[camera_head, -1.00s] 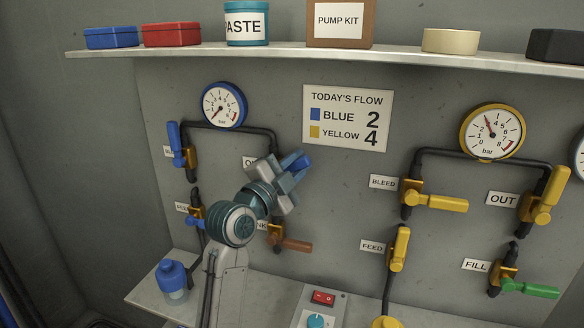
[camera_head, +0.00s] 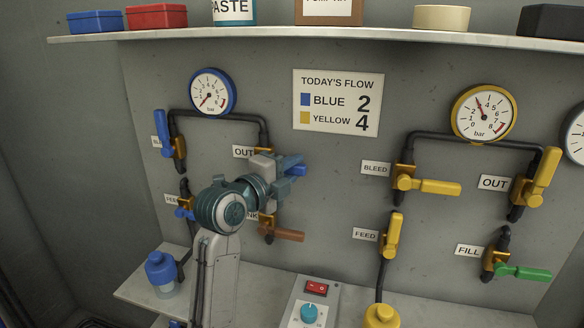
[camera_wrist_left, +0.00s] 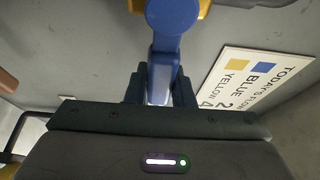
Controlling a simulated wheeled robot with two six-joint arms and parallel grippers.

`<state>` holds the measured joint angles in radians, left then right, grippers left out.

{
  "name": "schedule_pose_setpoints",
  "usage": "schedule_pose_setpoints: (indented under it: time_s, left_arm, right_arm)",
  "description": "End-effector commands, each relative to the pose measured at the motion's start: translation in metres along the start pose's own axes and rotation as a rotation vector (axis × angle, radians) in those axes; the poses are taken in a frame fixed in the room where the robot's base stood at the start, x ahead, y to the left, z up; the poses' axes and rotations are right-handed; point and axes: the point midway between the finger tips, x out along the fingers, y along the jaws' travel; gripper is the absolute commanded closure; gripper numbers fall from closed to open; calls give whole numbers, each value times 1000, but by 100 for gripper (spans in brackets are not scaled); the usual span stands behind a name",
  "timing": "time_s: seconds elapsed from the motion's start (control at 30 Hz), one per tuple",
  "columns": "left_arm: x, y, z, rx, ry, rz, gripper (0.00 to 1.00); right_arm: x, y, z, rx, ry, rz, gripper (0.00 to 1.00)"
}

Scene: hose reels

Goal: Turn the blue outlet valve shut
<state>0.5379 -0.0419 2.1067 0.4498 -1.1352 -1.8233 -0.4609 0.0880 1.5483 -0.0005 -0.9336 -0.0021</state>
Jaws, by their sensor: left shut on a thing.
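The blue outlet valve's handle (camera_head: 297,165) sticks out to the right of my left gripper (camera_head: 280,172), just below the OUT label (camera_head: 243,152) on the blue pipe loop. In the left wrist view the blue handle (camera_wrist_left: 172,45) runs down between the two dark fingers of the gripper (camera_wrist_left: 160,88), which are shut on it. My gripper and wrist hide most of the valve body in the head view. The blue gauge (camera_head: 211,91) above has its needle at the low end. My right gripper is not in view.
A blue-handled valve (camera_head: 163,134) stands to the left, and a brown-handled one (camera_head: 286,235) is just below my gripper. The flow sign (camera_head: 337,103) is at the upper right. The yellow valves are farther right. A shelf (camera_head: 330,36) runs above.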

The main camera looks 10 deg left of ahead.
Motion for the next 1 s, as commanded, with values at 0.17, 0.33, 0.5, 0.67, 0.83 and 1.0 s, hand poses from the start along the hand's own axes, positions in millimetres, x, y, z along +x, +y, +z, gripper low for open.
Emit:
schedule_pose_setpoints:
  time_s: [0.17, 0.33, 0.5, 0.67, 0.83, 1.0]
  left_arm:
    - [0, 3, 0, 4, 0, 7, 100]
    - [0, 3, 0, 4, 0, 7, 100]
    - [0, 3, 0, 4, 0, 6, 56]
    - [0, 2, 0, 3, 0, 4, 56]
    - [-4, 2, 1, 4, -1, 3, 56]
    - [-29, 3, 1, 7, -2, 3, 56]
  right_arm:
    - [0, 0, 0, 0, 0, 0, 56]
    - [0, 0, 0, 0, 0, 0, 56]
    - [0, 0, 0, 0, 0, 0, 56]
    - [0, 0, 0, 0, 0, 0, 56]
    - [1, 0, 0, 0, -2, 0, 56]
    - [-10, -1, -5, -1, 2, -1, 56]
